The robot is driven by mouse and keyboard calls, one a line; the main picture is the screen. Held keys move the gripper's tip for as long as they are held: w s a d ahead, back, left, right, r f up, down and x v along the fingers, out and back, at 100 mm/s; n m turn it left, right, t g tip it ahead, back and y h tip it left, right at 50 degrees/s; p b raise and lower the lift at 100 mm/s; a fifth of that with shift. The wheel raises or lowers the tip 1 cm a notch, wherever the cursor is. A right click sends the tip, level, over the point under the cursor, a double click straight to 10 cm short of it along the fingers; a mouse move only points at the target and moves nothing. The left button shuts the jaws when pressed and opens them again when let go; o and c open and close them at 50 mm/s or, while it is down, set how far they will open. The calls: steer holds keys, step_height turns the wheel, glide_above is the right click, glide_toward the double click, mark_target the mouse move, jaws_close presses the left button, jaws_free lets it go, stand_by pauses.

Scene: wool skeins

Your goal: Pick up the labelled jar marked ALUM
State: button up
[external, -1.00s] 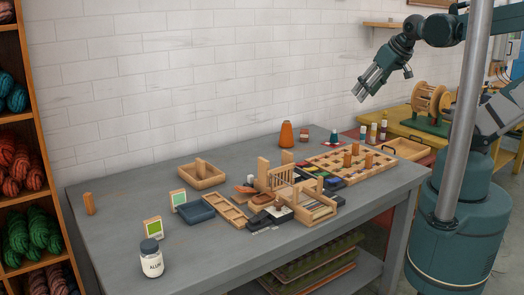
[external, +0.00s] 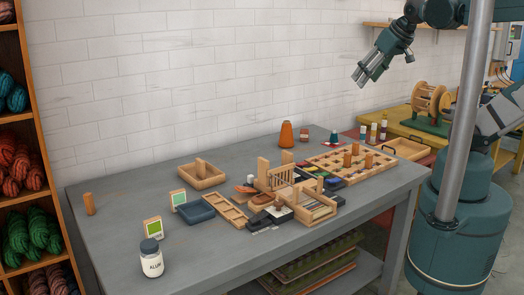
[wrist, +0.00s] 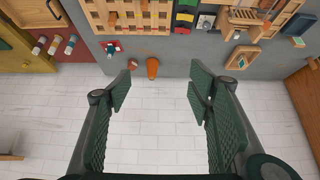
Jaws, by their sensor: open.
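The labelled jar (external: 152,259) is white with a dark grey lid and stands upright near the front left corner of the grey table. Its label appears to read ALUM, though the letters are small. My gripper (external: 362,78) is high above the right back part of the table, far from the jar, and empty. In the wrist view my gripper (wrist: 158,88) has its two fingers wide apart with nothing between them. I cannot make out the jar in the wrist view.
The grey table (external: 110,210) holds a small loom (external: 300,190), a compartment tray (external: 350,163), a blue tray (external: 195,212) and an orange cone (external: 286,134). Two small framed cards (external: 153,227) stand behind the jar. A yarn shelf (external: 30,150) is at the left. The table's left part is mostly clear.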

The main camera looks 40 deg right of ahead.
steer(key=w+a+r+n+g+y, duration=0.1)
steer(key=w+a+r+n, duration=0.3)
steer(key=a, duration=0.5)
steer(key=w+a+r+n+g, duration=0.1)
steer(key=w+a+r, duration=0.3)
steer(key=a, duration=0.5)
steer(key=w+a+r+n+g+y, duration=0.1)
steer(key=w+a+r+n, duration=0.15)
steer(key=w+a, duration=0.5)
steer(key=a+n+g, duration=0.2)
steer(key=a+n, duration=0.2)
steer(key=a, duration=1.5)
steer(key=n+g+h, duration=0.2)
steer(key=n, duration=0.6)
glide_above(148, 244)
step_height(148, 244, down, 11)
step_height(148, 244, down, 31)
steer(key=shift+f, duration=0.55)
